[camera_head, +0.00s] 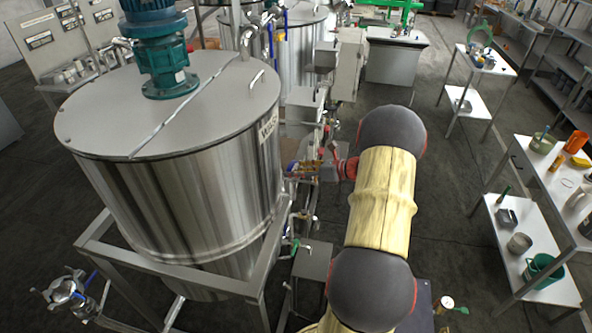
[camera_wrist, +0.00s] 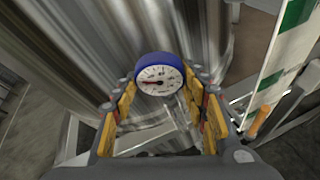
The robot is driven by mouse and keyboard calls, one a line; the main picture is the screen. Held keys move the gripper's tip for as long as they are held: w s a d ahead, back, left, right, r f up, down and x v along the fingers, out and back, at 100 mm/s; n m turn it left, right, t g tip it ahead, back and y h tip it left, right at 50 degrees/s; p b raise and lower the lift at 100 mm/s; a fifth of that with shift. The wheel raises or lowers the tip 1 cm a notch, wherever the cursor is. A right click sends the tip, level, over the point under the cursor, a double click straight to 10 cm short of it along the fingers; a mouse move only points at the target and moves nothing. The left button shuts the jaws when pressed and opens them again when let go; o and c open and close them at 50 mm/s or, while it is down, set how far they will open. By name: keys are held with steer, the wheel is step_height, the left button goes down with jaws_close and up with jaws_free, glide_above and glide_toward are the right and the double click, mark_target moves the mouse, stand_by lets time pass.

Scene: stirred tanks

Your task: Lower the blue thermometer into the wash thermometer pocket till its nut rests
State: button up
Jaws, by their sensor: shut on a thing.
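The blue thermometer (camera_wrist: 159,73) shows in the wrist view as a round white dial with a blue rim and a red needle. It sits between the yellow-padded fingers of my gripper (camera_wrist: 160,100), which is shut on it. Its stem and nut are hidden behind the dial. In the head view my gripper (camera_head: 304,168) is beside the right wall of the big steel tank (camera_head: 185,200).
A teal motor (camera_head: 160,50) stands on the tank lid. The tank's steel frame (camera_head: 170,278) and pipework lie close below my gripper. A grey box (camera_head: 312,262) is below the arm. A white table (camera_head: 545,165) with several items stands at the right.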

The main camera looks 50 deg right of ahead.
steer(key=shift+f, duration=0.2)
steer(key=o, duration=1.3)
steer(key=shift+s, duration=0.1)
steer(key=v, duration=1.2)
